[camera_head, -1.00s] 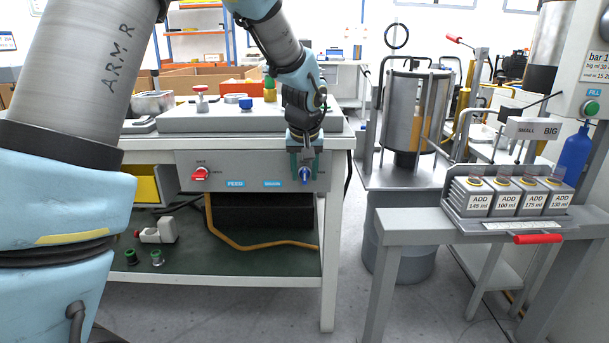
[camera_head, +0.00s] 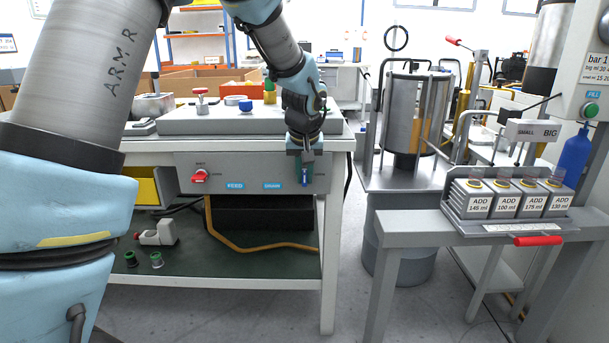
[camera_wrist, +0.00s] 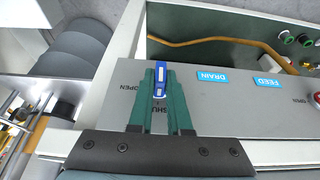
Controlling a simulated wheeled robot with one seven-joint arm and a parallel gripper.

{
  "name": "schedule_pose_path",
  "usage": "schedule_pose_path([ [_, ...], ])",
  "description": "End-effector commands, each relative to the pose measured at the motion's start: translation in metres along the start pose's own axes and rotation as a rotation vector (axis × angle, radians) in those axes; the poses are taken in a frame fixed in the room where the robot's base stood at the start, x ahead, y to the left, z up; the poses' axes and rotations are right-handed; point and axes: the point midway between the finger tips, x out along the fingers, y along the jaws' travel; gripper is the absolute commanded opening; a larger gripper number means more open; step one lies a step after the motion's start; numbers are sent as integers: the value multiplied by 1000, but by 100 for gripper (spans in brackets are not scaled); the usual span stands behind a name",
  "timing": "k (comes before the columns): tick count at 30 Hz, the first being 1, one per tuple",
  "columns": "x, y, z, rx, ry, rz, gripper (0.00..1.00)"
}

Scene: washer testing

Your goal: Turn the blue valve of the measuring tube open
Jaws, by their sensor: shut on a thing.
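The blue valve handle (camera_head: 304,178) is on the right of the grey front panel, beside the blue DRAIN label. In the wrist view the handle (camera_wrist: 160,78) lies between the two green fingers, in line with the SHUT lettering; the OPEN lettering is off to its left. My gripper (camera_head: 305,172) is shut on the handle, reaching down from above in the head view; it also shows in the wrist view (camera_wrist: 160,85). The fingers hide part of the handle in the head view. The measuring tube cannot be made out for certain.
A red valve (camera_head: 200,176) sits on the left of the same panel (camera_head: 235,181), by the FEED label. A rack of weights (camera_head: 507,201) stands on the grey stand at right, and a metal cylinder (camera_head: 405,112) stands behind.

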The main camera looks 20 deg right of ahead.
Motion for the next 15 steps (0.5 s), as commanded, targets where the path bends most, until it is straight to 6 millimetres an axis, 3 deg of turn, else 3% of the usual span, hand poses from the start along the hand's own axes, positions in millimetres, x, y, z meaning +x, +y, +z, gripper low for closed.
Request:
schedule_pose_path([
  [15,0,4,1,35,1,-73,0],
])
